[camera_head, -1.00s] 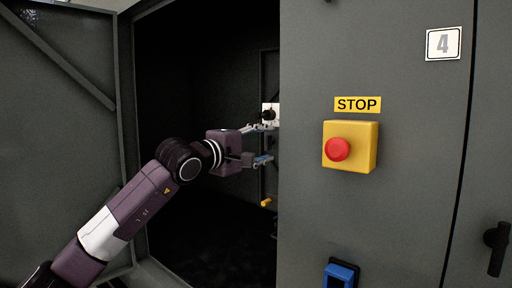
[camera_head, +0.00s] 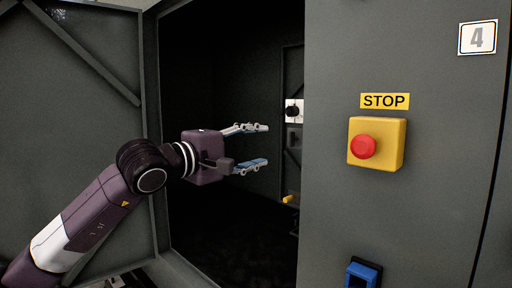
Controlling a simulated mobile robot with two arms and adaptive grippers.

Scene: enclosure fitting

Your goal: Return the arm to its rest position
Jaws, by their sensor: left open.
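My left arm comes in from the lower left, purple with a white band and black joints. My left gripper (camera_head: 262,147) points right, in front of the dark opening of the grey enclosure (camera_head: 225,240). Its two fingers are spread apart with nothing between them. Right of the fingertips, inside the opening, a white plate with a black knob (camera_head: 294,111) sits on an inner frame. The fingertips look apart from it. My right gripper is not in view.
The open grey door (camera_head: 75,120) stands at the left. A yellow handle (camera_head: 289,198) shows inside.

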